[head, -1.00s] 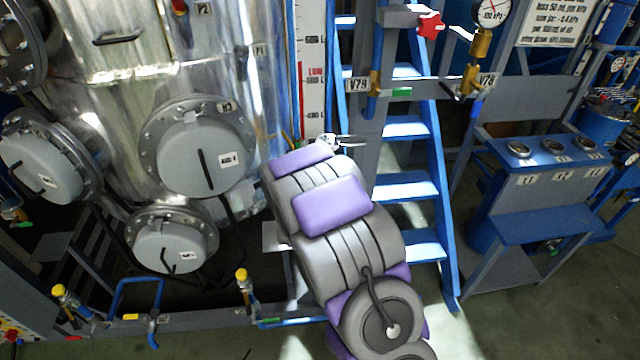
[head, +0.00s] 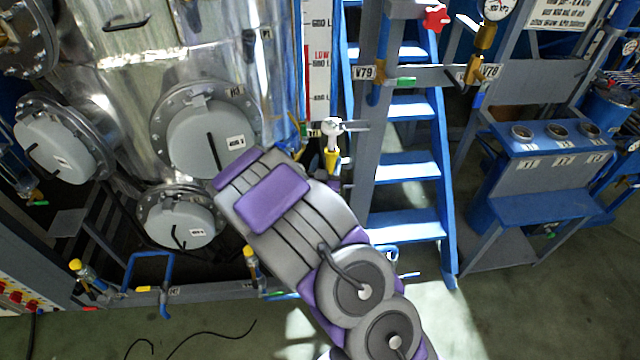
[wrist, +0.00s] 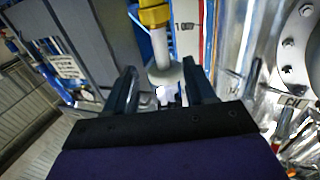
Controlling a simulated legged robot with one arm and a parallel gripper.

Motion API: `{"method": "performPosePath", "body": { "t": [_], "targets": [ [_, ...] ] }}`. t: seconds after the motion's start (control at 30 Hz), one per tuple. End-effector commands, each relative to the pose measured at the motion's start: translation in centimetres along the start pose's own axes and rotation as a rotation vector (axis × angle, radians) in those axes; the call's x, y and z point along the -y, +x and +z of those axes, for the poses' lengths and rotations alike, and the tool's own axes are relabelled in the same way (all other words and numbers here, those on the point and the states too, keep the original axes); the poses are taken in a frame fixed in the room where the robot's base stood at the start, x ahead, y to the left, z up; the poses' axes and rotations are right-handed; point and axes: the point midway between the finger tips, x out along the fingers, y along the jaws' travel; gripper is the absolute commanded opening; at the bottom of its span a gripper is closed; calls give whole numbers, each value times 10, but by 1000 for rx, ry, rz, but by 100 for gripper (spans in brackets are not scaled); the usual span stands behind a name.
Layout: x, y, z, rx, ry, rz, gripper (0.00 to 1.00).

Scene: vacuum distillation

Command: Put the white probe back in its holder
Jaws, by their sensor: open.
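A white, round-topped piece (head: 331,128) with a yellow part below it stands by the level scale in the head view. I take it for the white probe but cannot be sure. In the wrist view a white shaft (wrist: 161,44) with a yellow collar and a wide pale disc appears to be the same thing. My gripper (wrist: 160,68) is open, and the disc shows between its two dark fingers. I cannot tell whether they touch it. In the head view my arm hides most of the gripper. I cannot tell which part is the probe's holder.
The steel tank (head: 120,100) with round hatches fills the left. A blue ladder (head: 405,168) stands right of my arm. Further right is a blue stand (head: 540,152) with three round fittings. A red-knobbed valve (head: 436,17) is above. Open floor (head: 520,320) lies at lower right.

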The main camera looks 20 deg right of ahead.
Motion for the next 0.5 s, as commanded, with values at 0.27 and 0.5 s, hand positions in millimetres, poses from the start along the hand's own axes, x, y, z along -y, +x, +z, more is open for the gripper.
{"method": "performPosePath", "body": {
  "t": [0.27, 0.5],
  "targets": [
    [2, -14, -6, -5, 6, -3, 55],
    [2, -27, -6, -4, 5, -3, 55]
  ]
}}
